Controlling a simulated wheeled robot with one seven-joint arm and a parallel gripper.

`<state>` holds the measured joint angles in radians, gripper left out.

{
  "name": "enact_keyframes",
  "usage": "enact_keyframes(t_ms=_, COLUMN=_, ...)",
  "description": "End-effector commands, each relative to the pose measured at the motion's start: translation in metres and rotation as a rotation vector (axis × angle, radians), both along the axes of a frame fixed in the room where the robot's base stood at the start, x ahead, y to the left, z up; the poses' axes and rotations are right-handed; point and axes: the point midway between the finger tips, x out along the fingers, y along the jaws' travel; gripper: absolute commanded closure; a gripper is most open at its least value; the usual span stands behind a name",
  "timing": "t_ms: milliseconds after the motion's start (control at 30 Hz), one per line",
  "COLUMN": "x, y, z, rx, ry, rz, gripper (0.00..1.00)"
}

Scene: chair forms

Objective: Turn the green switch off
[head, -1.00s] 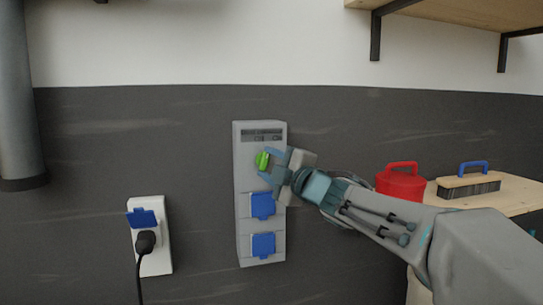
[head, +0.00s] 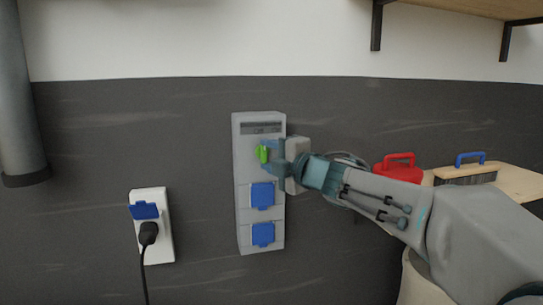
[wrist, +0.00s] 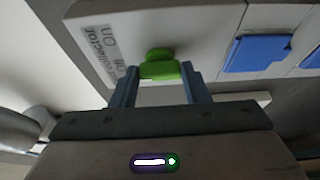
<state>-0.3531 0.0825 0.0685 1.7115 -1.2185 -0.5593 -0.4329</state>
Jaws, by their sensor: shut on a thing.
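The green switch (head: 262,153) is a small knob on the upper part of a grey wall box (head: 243,225). It also shows in the wrist view (wrist: 160,66), between the two fingers. My gripper (head: 266,154) comes from the right at the front of the box. In the wrist view my gripper (wrist: 160,78) has one finger at each side of the knob and is shut on it. A label (wrist: 103,57) with partly readable "On" and "collector" lettering lies to the left of the knob there. The knob's exact turn angle is hard to tell.
Two blue socket covers (head: 262,195) (head: 263,234) are below the switch on the box. A white socket (head: 152,223) with a black plug is at the left. A red container (head: 398,170) and a blue-handled brush (head: 470,159) stand on a wooden surface at right.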

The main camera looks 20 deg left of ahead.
Motion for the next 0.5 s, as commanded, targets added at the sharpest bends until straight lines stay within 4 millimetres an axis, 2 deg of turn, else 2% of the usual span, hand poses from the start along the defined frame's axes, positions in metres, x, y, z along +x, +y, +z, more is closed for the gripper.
enact_keyframes(t_ms=67, x=0.0004, y=-0.0006, z=0.0012, rx=0.0, ry=-0.004, rz=-0.002, gripper=0.81)
enact_keyframes(t_ms=100, x=0.0004, y=-0.0006, z=0.0012, rx=0.0, ry=-0.004, rz=-0.002, gripper=0.55)
enact_keyframes(t_ms=167, x=0.0003, y=-0.0006, z=0.0012, rx=0.0, ry=-0.004, rz=-0.002, gripper=0.39)
enact_keyframes(t_ms=200, x=0.0004, y=-0.0005, z=0.0011, rx=0.0, ry=-0.003, rz=-0.001, gripper=0.36)
enact_keyframes(t_ms=500, x=-0.001, y=-0.0016, z=0.0005, rx=0.0, ry=-0.001, rz=0.0, gripper=0.36)
